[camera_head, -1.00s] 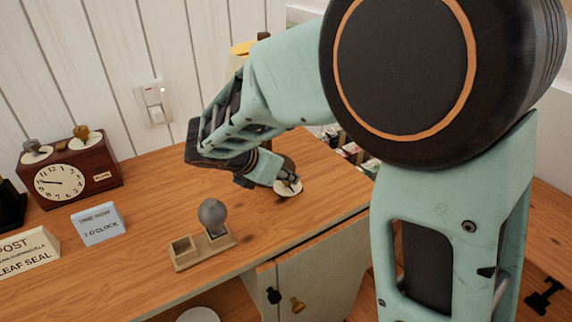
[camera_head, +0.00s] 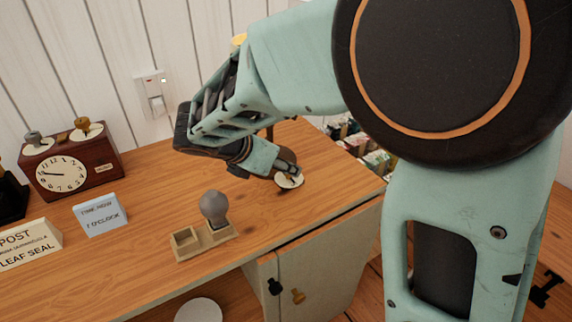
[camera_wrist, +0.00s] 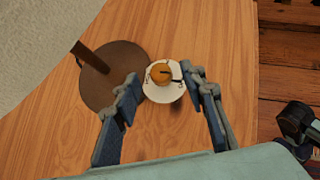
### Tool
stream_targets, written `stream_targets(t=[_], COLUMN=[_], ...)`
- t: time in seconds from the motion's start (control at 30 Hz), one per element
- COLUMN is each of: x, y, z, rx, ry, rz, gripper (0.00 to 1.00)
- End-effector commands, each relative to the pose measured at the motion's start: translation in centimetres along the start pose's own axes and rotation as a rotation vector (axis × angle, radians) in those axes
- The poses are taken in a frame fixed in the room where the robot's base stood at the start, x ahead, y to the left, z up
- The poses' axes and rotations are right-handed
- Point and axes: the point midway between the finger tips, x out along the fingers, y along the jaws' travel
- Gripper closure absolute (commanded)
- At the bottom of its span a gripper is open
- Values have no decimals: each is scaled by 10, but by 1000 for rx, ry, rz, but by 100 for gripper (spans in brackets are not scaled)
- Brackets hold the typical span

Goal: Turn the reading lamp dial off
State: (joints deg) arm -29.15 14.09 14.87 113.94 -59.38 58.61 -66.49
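The reading lamp dial is an orange knob (camera_wrist: 161,74) with a dark pointer mark on a round white plate (camera_wrist: 163,92). It sits on the table beside the lamp's round dark brown base and post (camera_wrist: 110,88). In the wrist view my gripper (camera_wrist: 165,80) is open, its two blue-grey fingers apart, with the knob between and slightly beyond the tips. I cannot tell whether either finger touches it. In the head view my gripper (camera_head: 282,166) is low over the white plate (camera_head: 290,181), and the knob is mostly hidden by it.
A wooden holder (camera_head: 205,241) with a grey bulb-shaped piece (camera_head: 214,206) stands at the table's front. A clock (camera_head: 76,163), signs (camera_head: 100,214) and a wall switch (camera_head: 152,86) are to the left and back. The table edge drops off near the dial.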

Motion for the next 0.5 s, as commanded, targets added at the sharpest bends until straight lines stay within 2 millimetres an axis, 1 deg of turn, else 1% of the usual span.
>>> stream_targets(t=[0.03,0.1,0.3,0.4,0.5], x=[-12,-28,-68,-82,-92], y=[2,2,1,1,1], z=[0,0,0,0,0], rx=[1,0,0,0,-1], ry=[-1,-1,0,0,0], rz=[7,7,5,3,3], gripper=[61,61,61,61,61])
